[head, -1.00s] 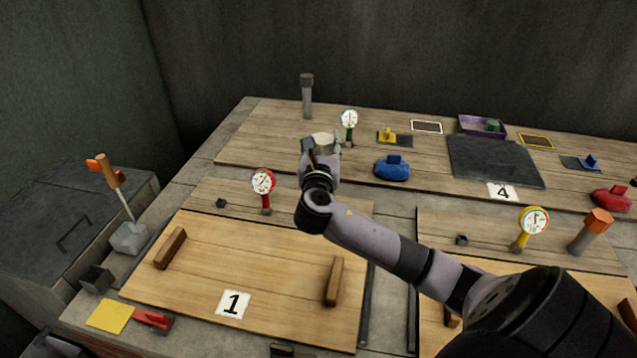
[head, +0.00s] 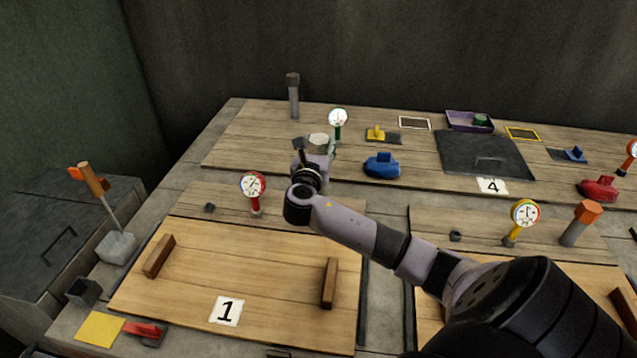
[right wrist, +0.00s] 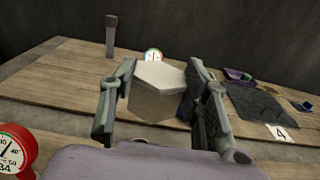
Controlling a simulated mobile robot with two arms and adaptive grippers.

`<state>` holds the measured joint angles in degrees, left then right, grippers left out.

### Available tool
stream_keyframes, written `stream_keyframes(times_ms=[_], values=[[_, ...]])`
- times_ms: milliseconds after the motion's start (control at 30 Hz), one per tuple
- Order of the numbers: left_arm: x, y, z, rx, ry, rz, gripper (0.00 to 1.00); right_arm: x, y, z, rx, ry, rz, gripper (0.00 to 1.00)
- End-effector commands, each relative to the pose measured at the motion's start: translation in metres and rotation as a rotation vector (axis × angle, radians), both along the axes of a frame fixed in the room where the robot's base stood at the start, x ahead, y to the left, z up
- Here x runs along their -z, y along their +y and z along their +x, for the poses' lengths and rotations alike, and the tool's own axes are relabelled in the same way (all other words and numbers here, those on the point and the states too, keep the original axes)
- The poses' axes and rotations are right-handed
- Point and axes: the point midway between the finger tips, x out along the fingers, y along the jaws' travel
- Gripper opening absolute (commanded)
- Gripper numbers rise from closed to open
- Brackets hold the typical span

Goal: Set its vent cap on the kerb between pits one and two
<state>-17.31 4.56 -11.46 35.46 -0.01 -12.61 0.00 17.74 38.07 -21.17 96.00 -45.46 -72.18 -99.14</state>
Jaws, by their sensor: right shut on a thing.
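My right gripper (head: 315,146) is shut on a pale grey, six-sided cap (head: 318,140). In the right wrist view the cap (right wrist: 157,92) sits between the two fingers, its flat top facing up. The gripper is above the boards behind pit one, near the green-stemmed gauge (head: 338,119). Pit one's wooden cover (head: 240,275) bears a "1" plate. The grey kerb (head: 385,265) runs along its right side, partly hidden under my right arm. The cover right of that kerb (head: 430,305) is mostly hidden by my arm, and its number does not show. My left gripper is not in view.
A red gauge (head: 253,186) stands behind pit one, a yellow gauge (head: 524,214) and an orange-topped post (head: 581,223) at right. A blue object (head: 382,166) lies right of the gripper. A dark-topped post (head: 293,95) stands at the back.

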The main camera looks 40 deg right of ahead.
Motion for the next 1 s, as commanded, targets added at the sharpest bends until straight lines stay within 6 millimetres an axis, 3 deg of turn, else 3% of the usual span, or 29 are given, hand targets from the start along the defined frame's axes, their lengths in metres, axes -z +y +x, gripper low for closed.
stream_keyframes(times_ms=[100,300,467,700,1000], values=[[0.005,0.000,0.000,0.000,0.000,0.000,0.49,0.036,0.000,0.000,0.001,0.004,0.000,0.18],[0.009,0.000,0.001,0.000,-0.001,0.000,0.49,0.075,0.000,0.000,-0.001,0.001,0.000,0.18],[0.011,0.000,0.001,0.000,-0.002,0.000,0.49,0.088,0.000,0.000,0.000,0.000,0.000,0.18],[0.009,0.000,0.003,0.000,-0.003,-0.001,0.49,0.120,0.001,0.000,0.000,0.005,0.001,0.15],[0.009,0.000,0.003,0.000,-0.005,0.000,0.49,0.125,0.000,0.000,-0.001,-0.001,0.001,0.14]])
